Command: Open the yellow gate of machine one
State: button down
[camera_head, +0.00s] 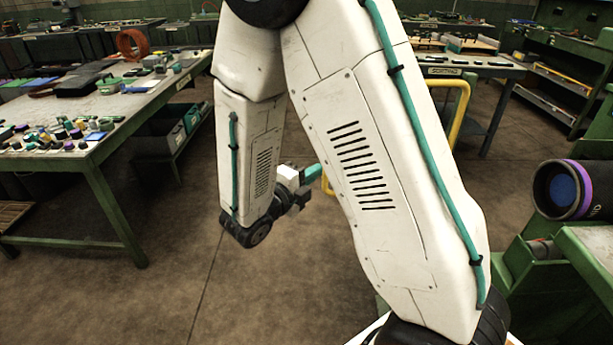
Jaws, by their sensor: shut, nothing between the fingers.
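A yellow tubular bar (462,112), which looks like part of the gate, shows to the right of my arm. It bends at its top corner and runs down behind my arm. Another short yellow piece (328,181) shows in the gap left of my upper link. Whether the two pieces join is hidden, and so is whether the gate stands open. My gripper (299,192) is at the end of the folded arm, small and partly behind my links. It is shut and empty, near the short yellow piece; I cannot tell if they touch.
A green workbench (95,165) with many small parts stands at the left, grey bins (165,140) beside it. A black cylinder with a purple ring (575,190) lies on green equipment at the right. A sorting table (465,68) stands behind. The brown floor (180,290) is clear at front left.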

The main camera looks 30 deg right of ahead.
jog(key=w+d, duration=0.5)
jog(key=d, duration=0.2)
jog(key=shift+w, duration=0.1)
